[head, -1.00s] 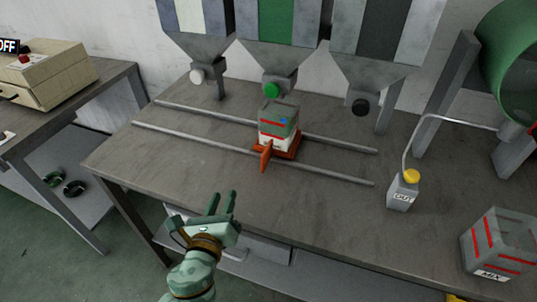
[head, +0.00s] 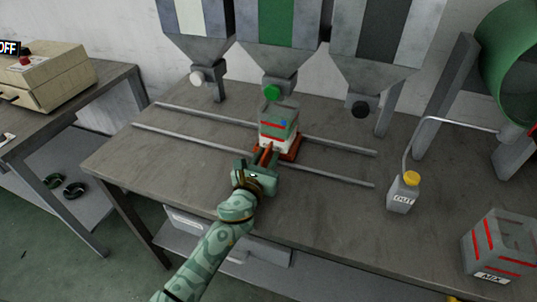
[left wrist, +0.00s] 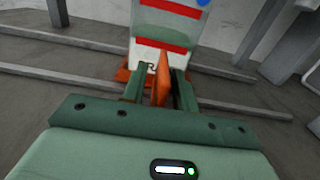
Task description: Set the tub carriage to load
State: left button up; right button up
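The tub carriage (head: 291,154) is an orange-brown base on two rails, with an upright orange handle (left wrist: 161,82) at its front. A clear tub (head: 278,130) with red bands, a blue dot and whitish and green contents sits on it, below the middle hopper's green knob (head: 272,92). My left gripper (head: 265,154) is at the handle. In the left wrist view its fingers stand on either side of the handle, with a gap on the left; the right finger looks very near it. The tub's lower label is partly hidden. My right gripper is not in view.
The rails (head: 185,142) run left and right of the carriage and look clear. Hoppers with a white knob (head: 196,77) and a black knob (head: 360,108) flank the middle one. An OUT bottle (head: 404,192) and a MIX tub (head: 497,246) stand to the right.

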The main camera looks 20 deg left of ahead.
pick_arm(q)
jog(key=shift+w, duration=0.7)
grip_shut()
jog(key=shift+a, duration=0.15)
